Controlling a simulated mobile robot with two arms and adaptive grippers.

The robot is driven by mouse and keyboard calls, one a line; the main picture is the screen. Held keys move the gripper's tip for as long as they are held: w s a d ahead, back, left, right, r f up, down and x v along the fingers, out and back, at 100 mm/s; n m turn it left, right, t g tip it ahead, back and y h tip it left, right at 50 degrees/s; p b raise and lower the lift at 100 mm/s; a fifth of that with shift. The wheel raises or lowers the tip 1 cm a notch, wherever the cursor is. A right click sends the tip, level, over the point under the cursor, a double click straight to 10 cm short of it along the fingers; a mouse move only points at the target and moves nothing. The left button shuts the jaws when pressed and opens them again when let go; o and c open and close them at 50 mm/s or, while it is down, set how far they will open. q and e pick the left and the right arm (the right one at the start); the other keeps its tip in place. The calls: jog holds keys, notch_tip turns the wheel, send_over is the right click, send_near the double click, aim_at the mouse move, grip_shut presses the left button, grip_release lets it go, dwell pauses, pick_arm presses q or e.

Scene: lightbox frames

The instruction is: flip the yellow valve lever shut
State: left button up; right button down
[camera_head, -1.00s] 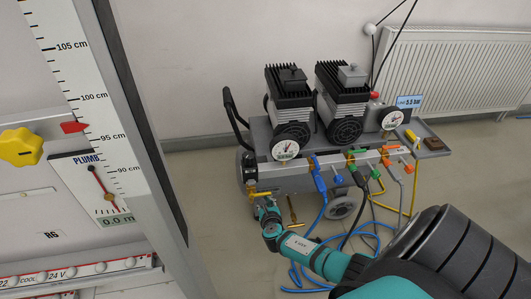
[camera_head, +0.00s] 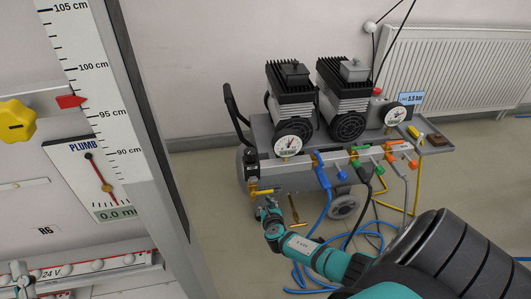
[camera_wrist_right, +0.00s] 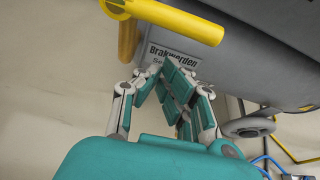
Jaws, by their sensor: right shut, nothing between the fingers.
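My right gripper (camera_head: 266,208) is just below the lever in the head view. In the wrist view its teal and white fingers (camera_wrist_right: 168,75) are shut with nothing between them, and a gap shows between their tips and the bar.
The grey compressor (camera_head: 240,170) carries two motors and gauges. A brass T-handle (camera_head: 294,212) hangs close right of my gripper. Blue hoses (camera_head: 318,215) trail onto the floor. A tall scale panel (camera_head: 100,120) stands at the left. Floor between panel and compressor is clear.

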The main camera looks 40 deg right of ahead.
pick_arm(q)
jog(key=s+a+f+g+y+p, duration=0.1)
jog(key=a+f+g+y+p, duration=0.1)
jog(key=f+g, duration=0.4)
jog(key=s+a+f+g+y+p, duration=0.1)
jog(key=f+g, duration=0.5)
jog(key=f, duration=0.6)
jog(key=shift+s+a+n+y+p, duration=0.35)
jog(key=shift+s+y+p, duration=0.2)
jog(key=shift+p, duration=0.4)
pick_arm(e)
jog(key=v, duration=0.9)
jog(key=shift+s+a, duration=0.15)
jog(key=shift+s, duration=0.2)
